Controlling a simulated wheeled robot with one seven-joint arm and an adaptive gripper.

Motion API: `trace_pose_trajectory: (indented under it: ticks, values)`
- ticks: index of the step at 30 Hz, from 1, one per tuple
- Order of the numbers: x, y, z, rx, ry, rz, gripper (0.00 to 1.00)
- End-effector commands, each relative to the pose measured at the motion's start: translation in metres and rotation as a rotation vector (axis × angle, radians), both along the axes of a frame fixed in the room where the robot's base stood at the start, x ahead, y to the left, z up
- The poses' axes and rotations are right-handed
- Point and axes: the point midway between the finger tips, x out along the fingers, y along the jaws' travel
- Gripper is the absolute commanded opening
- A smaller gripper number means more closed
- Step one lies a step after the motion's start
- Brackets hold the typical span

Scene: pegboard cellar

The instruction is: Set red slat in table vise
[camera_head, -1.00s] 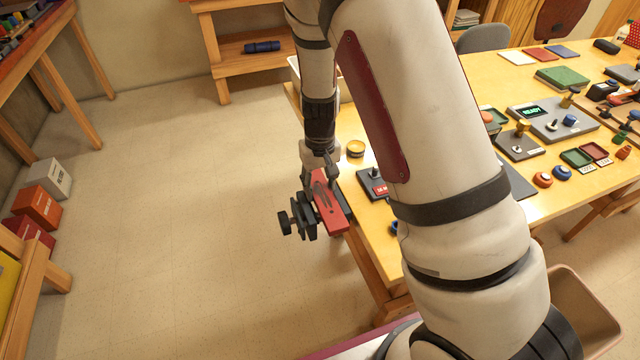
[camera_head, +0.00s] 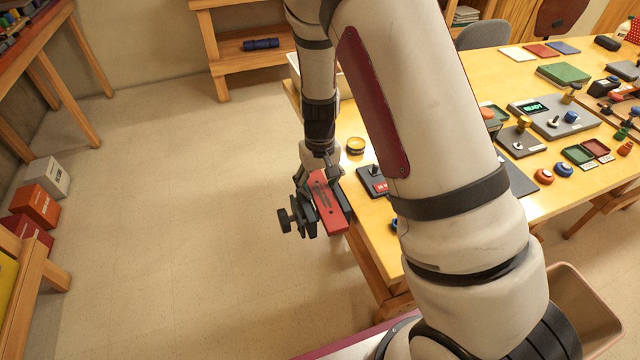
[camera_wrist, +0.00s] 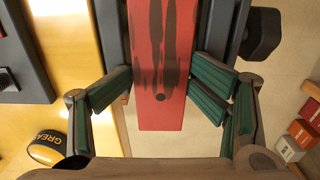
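The red slat (camera_head: 330,206) lies lengthwise in the dark table vise (camera_head: 304,214) at the table's left edge. In the wrist view the slat (camera_wrist: 160,110) runs between the vise's grey jaws (camera_wrist: 112,25), its near end sticking out toward me. Whether both jaws press on it I cannot tell. My gripper (camera_head: 318,178) is over the slat.
On the yellow table (camera_head: 530,85) a round yellow-topped tin (camera_head: 355,145) and a dark switch box (camera_head: 373,182) stand near the vise. More devices and trays lie to the right. My arm hides part of the table.

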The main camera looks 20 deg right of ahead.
Motion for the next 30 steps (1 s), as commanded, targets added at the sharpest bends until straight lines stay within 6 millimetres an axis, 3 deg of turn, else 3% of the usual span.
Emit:
trace_pose_trajectory:
  ticks: [7, 11, 24, 30]
  values:
    - [-0.001, 0.001, 0.002, 0.002, 0.003, 0.001, 0.61]
    - [-0.002, 0.002, 0.015, 0.002, 0.001, 0.003, 0.61]
    - [0.001, 0.001, 0.102, 0.003, -0.005, 0.001, 0.61]
    - [0.0, 0.001, 0.127, 0.002, -0.002, 0.001, 0.61]
